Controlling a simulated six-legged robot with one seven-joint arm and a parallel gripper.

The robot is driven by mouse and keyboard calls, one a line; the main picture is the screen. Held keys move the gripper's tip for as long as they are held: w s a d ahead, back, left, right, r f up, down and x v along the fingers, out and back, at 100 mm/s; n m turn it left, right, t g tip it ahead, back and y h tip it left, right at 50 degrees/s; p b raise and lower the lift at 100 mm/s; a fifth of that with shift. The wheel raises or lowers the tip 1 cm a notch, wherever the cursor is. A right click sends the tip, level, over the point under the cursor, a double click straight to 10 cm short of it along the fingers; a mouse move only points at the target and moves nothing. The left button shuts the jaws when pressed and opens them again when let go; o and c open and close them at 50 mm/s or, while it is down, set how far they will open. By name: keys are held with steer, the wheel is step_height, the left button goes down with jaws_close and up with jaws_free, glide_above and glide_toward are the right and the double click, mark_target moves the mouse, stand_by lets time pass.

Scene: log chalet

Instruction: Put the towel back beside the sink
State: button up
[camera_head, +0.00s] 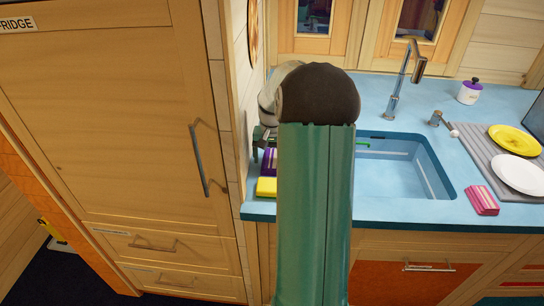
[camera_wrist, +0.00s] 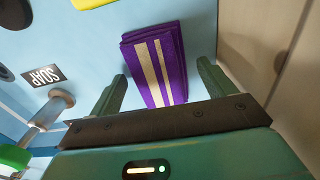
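A folded purple towel with two cream stripes (camera_wrist: 175,55) lies on the light blue counter in the wrist view; a bit of it shows left of my arm in the head view (camera_head: 268,160). My gripper (camera_wrist: 162,72) is open, with one finger on each side of the towel's near end and a gap to each. I cannot tell how far above the counter the fingertips are. A folded pink striped towel (camera_head: 481,200) lies at the right front of the blue sink (camera_head: 437,182). My arm hides the sink's left part and most of my gripper in the head view.
A yellow item (camera_head: 266,187) lies near the counter's left front edge. A dispenser labelled SOAP (camera_wrist: 50,110) stands left of my gripper in the wrist view. The tall fridge cabinet (camera_head: 120,120) bounds the counter's left. A rack (camera_head: 490,150) holds plates at right.

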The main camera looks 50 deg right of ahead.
mark_target(272, 159)
steer(key=shift+r, duration=0.1)
step_height(272, 159, up, 12)
stand_by(0.5)
stand_by(0.5)
